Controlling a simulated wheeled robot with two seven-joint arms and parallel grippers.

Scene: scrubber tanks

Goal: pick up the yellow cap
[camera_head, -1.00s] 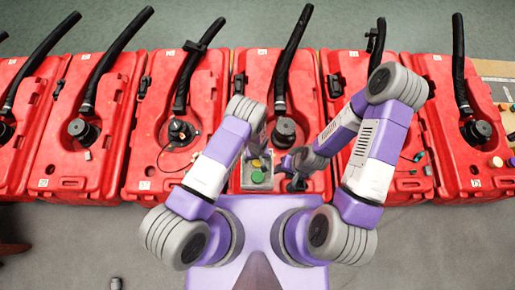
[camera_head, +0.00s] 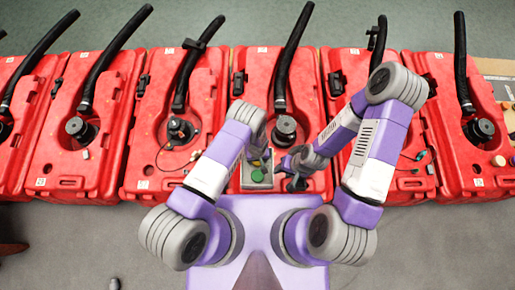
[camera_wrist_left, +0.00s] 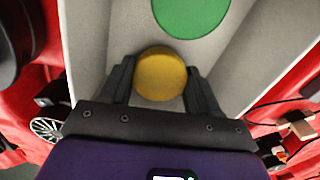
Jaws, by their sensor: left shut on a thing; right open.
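The yellow cap (camera_wrist_left: 160,73) is round and lies between the two dark fingers of my left gripper (camera_wrist_left: 160,68) in the left wrist view. The gripper is shut on it, over the grey tray (camera_wrist_left: 95,45). Whether the cap touches the tray floor cannot be told. In the head view my left arm mostly hides the cap, and the tray (camera_head: 236,186) stands in front of my base. A green cap (camera_wrist_left: 190,12) lies in the tray just beyond the yellow one. My right gripper (camera_head: 295,172) is open and empty, right of the tray.
Red scrubber tanks (camera_head: 100,150) with black hoses (camera_head: 117,58) stand in a row across the view. A black round fitting (camera_head: 285,130) is behind the tray. Loose small parts lie on the tank at right.

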